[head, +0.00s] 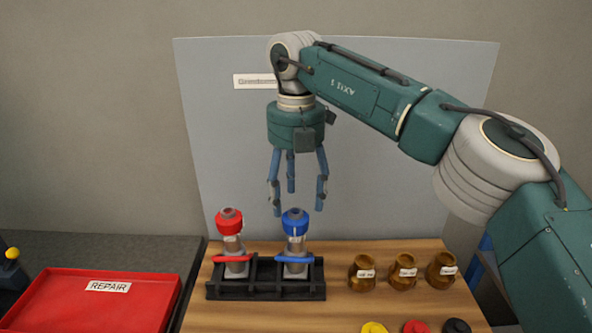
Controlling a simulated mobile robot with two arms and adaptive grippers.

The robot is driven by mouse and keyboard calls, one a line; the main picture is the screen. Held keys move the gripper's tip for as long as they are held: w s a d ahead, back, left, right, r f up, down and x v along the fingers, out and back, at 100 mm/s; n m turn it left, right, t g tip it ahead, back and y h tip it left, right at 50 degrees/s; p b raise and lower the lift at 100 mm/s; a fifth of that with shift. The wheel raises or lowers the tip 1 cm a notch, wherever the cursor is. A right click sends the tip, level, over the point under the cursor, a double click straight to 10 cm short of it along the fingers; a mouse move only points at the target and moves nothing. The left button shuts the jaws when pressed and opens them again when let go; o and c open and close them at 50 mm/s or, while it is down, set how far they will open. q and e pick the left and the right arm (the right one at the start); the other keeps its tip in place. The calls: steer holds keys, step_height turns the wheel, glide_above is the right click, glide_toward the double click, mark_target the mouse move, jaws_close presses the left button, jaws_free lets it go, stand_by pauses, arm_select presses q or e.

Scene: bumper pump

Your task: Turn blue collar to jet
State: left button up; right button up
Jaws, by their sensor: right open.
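A pump with a blue collar (295,222) stands upright in the right slot of a black rack (265,290). A similar pump with a red collar (229,222) stands upright in the left slot. My right gripper (297,205) points down with its blue-grey fingers spread. It is open and empty, with its fingertips just above and around the top of the blue-collared pump, apparently not touching it. Which setting the blue collar is at cannot be read. My left gripper is not in view.
Several brown labelled jars (403,272) stand right of the rack on the wooden table (330,318). Yellow, red and black pieces (415,327) lie at the front edge. A red REPAIR tray (95,305) is at left. A grey panel (390,200) stands behind.

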step_height(320, 180, up, 8)
steer(key=shift+s+f, duration=0.1)
steer(key=shift+s, duration=0.05)
stand_by(0.5)
